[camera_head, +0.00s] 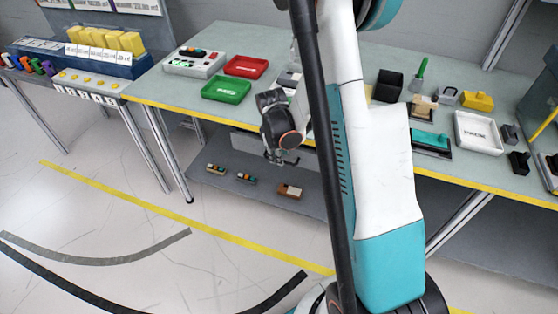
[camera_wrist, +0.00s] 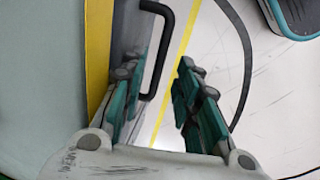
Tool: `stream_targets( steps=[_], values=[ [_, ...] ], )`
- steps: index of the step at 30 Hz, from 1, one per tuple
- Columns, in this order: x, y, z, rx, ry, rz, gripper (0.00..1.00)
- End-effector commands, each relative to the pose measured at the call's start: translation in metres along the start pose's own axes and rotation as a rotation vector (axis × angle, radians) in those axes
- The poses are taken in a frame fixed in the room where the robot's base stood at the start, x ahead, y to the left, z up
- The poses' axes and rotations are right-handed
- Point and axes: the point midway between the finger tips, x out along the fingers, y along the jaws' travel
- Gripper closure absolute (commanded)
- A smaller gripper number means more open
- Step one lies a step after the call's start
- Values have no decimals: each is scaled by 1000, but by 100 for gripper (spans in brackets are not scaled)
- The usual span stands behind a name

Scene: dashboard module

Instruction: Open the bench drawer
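The bench drawer (camera_head: 247,142) is a grey front under the yellow front edge of the bench, partly hidden behind my gripper (camera_head: 275,157). In the wrist view the drawer front (camera_wrist: 129,30) is a narrow grey face beside the yellow edge. Its black bar handle (camera_wrist: 165,50) stands out from it. My gripper (camera_wrist: 162,65) is open, with one teal-and-grey finger on each side of the view. The handle shows between the fingertips, with the left finger near the drawer front. I cannot tell whether either finger touches the handle. The drawer appears shut.
The bench top (camera_head: 200,110) holds a red tray (camera_head: 246,67), a green tray (camera_head: 226,89) and a white tray (camera_head: 478,133). A lower shelf (camera_head: 225,195) carries small blocks. The floor (camera_head: 120,235) in front of the bench is clear, with a yellow line.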

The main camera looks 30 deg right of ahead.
Motion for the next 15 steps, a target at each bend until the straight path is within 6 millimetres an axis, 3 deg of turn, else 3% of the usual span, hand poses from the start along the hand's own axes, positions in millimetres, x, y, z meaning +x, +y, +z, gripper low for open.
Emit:
stream_targets(
  steps=[6, 15],
  values=[
    [22, 0, 0, 1, 0, 0, 70],
    [24, 0, 0, 1, 0, 0, 70]
  ],
)
